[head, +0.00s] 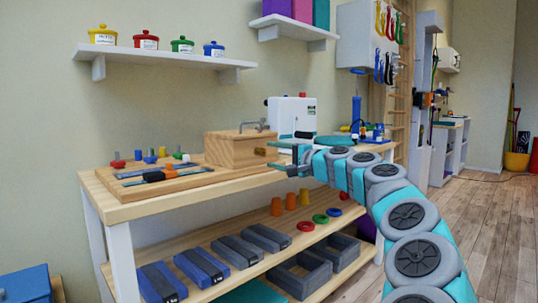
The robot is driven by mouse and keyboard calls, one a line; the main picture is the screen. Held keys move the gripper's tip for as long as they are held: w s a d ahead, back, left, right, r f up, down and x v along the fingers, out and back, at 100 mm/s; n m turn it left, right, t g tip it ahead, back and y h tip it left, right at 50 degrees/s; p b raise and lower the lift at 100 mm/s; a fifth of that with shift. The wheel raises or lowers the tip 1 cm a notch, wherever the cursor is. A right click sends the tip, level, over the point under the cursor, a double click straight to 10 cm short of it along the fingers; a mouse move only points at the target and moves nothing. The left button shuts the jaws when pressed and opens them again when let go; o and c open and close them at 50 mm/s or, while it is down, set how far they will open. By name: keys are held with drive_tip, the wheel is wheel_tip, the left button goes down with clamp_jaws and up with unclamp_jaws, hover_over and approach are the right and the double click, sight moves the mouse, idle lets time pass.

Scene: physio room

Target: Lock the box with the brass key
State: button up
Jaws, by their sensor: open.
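A wooden box (230,149) stands on the upper bench top, with a grey metal fitting (253,126) on its top. A small brass-coloured piece (260,151) sticks out at the box's right-hand face. It may be the brass key in the lock, but it is too small to be sure. My gripper (283,155) is just right of the box, pointing left towards this piece. Its jaws are open, one above the other, and they appear apart from the brass piece. Nothing shows between them. The far side of the box is hidden.
A wooden board (190,181) with tools and coloured pegs lies left of the box. A white machine (291,116) stands behind. A shelf (160,60) with several coloured pots hangs above. The lower shelf (222,240) holds blocks, rings and cones.

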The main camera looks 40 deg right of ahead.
drive_tip(key=shift+s+d, duration=0.2)
drive_tip(key=shift+s, duration=2.05)
drive_tip(key=w+a+n+g+y+p, duration=0.2)
drive_tip(key=a+n+g+y, duration=0.4)
drive_tip(key=a, duration=1.6)
drive_tip(key=s+a+f+n+g+p, duration=0.25)
drive_tip(key=s+a+f, duration=0.2)
drive_tip(key=a, duration=0.55)
drive_tip(key=s+a+f+n+g+p, duration=0.1)
drive_tip(key=s+a+f+n+g, duration=0.25)
drive_tip(key=a+f, duration=0.4)
drive_tip(key=s+a+f+n+g+h, duration=0.25)
drive_tip(key=s+a+f, duration=0.3)
drive_tip(key=s, duration=0.35)
drive_tip(key=s+d+f+g+h+p, duration=0.1)
drive_tip(key=s+f, duration=0.2)
drive_tip(key=s, duration=0.3)
drive_tip(key=s+d+f+n+g+h+p, duration=0.1)
drive_tip(key=s+d+f+g+h, duration=0.1)
drive_tip(key=s+f, duration=0.2)
drive_tip(key=s+d+f+n+g+h+p, duration=0.1)
drive_tip(key=s+d+f+g+h, duration=0.1)
drive_tip(key=s, duration=0.8)
drive_tip(key=shift+s+d+f+p, duration=0.15)
drive_tip(key=shift+d+f+p, duration=0.15)
drive_tip(key=shift+f, duration=0.5)
